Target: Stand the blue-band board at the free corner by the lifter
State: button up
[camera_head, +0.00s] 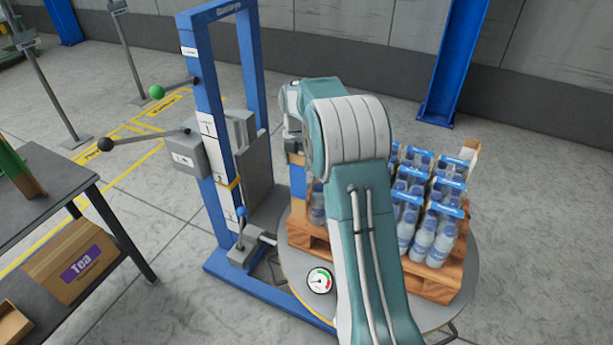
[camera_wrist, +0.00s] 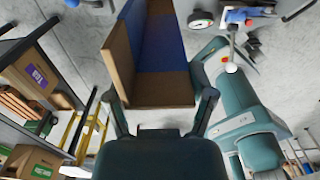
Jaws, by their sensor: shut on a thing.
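The blue-band board (camera_wrist: 162,40) is a brown angled corner board with a wide blue band. My gripper (camera_wrist: 160,100) is shut on it near its brown end in the wrist view. In the head view a strip of the board (camera_head: 298,181) shows upright at the left corner of the bottle load, beside the lifter (camera_head: 214,130). My arm hides much of the gripper there. The board's lower end is close to the pallet (camera_head: 441,277); I cannot tell whether it touches. Packs of bottles (camera_head: 424,240) with blue labels stand on the pallet.
A tan board (camera_head: 470,152) stands at the pallet's far right corner. The round turntable (camera_head: 303,268) carries a gauge (camera_head: 320,280). A blue-knobbed lever (camera_head: 242,214) stands between the lifter and turntable. A dark table (camera_head: 45,205) with a green-band board (camera_head: 14,165) is at left.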

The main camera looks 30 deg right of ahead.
aim_at(302, 185)
notch_tip(302, 185, down, 6)
jog(key=d, duration=0.2)
jog(key=shift+d, duration=0.25)
jog(key=o, duration=0.9)
jog(key=shift+o, duration=0.2)
